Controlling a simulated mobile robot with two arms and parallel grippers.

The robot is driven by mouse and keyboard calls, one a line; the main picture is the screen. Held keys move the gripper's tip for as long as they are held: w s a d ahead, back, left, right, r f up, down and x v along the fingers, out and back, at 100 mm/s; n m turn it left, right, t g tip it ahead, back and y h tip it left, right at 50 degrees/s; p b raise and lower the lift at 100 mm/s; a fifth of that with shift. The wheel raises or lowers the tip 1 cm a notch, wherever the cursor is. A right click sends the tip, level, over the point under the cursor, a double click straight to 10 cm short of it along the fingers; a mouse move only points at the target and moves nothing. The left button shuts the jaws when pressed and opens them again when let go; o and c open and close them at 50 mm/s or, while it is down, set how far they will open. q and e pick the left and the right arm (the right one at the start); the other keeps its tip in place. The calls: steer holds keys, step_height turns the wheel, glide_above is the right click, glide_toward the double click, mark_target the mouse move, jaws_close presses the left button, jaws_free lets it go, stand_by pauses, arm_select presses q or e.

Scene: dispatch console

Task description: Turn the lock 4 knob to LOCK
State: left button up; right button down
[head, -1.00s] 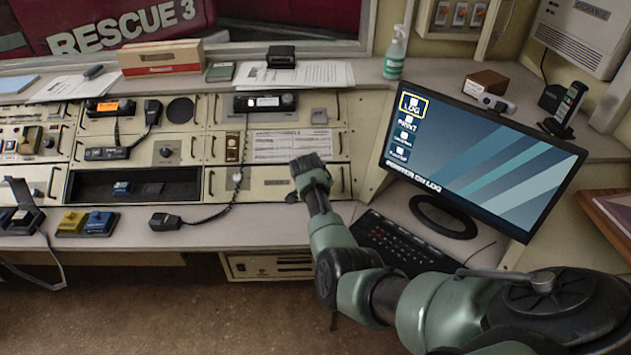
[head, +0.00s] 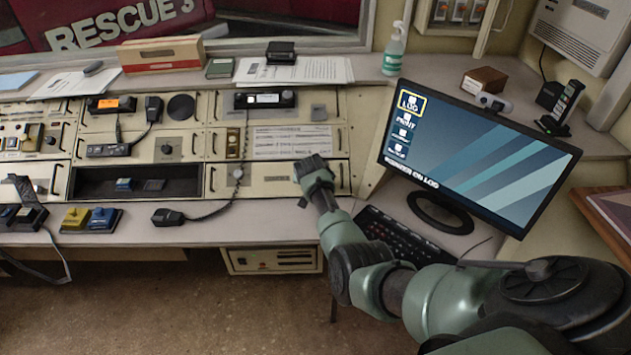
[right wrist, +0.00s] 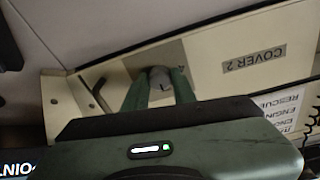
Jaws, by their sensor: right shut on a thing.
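The lock 4 knob (right wrist: 161,78) shows in the right wrist view as a small grey knob on a grey plate, on a cream panel. My right gripper (right wrist: 160,88) has its two green fingers on either side of the knob and is shut on it. The knob's setting cannot be read, as the fingers and hand cover part of it. In the head view my right gripper (head: 300,178) is at the right end of the lower console panel and hides the knob. My left gripper is not in view.
A microphone (head: 168,217) lies on the desk to the left.

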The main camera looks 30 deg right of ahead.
steer(key=c, duration=1.4)
jaws_free()
steer(key=shift+c, duration=0.2)
steer(key=shift+s+a+r, duration=0.15)
steer(key=shift+a+r, duration=0.05)
steer(key=shift+r, duration=0.15)
steer(key=p+v, duration=0.1)
steer(key=v, duration=0.6)
steer(key=shift+s+f, duration=0.1)
steer(key=shift+s, duration=0.05)
